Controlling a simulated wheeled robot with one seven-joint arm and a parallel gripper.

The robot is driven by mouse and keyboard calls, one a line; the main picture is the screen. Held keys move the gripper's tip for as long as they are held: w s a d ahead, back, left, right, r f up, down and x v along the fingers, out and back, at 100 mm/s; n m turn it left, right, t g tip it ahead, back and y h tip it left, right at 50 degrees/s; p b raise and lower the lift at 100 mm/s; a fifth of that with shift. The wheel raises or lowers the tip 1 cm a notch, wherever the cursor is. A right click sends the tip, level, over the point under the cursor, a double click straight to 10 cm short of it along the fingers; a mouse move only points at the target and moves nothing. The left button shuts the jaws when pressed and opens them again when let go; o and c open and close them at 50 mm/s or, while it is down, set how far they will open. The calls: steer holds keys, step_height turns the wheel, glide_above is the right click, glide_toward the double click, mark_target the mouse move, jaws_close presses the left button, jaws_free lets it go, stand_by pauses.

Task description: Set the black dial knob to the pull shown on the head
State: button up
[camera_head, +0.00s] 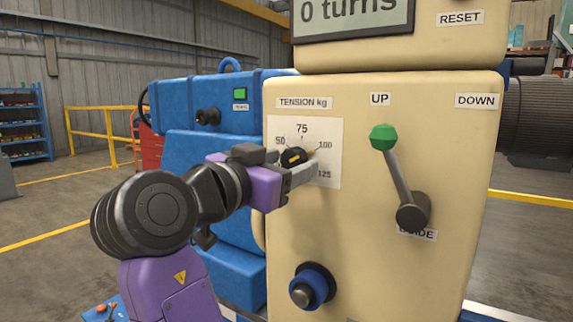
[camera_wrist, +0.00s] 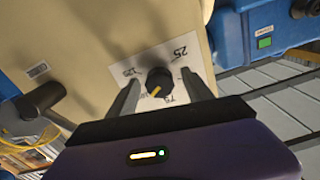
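The black dial knob (camera_head: 291,158) sits on a white scale plate (camera_head: 330,170) under a "TENSION kg" label, on the cream machine head. Its yellow mark points to the right, close to the 100 figure; the exact reading cannot be told. My gripper (camera_head: 288,166) is at the dial and partly covers the knob and scale. In the wrist view the knob (camera_wrist: 159,82) stands between the fingers of my gripper (camera_wrist: 161,80), with a gap on each side. The fingers are open and empty. A display (camera_head: 352,20) above reads "0 turns"; its top is cut off.
A blue-collared button (camera_head: 312,287) sticks out below. A blue housing (camera_head: 180,105) with a small black knob (camera_head: 208,117) is at left.

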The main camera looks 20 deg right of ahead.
steer(key=v, duration=0.7)
steer(key=shift+s+a, duration=0.25)
steer(key=shift+a, duration=0.05)
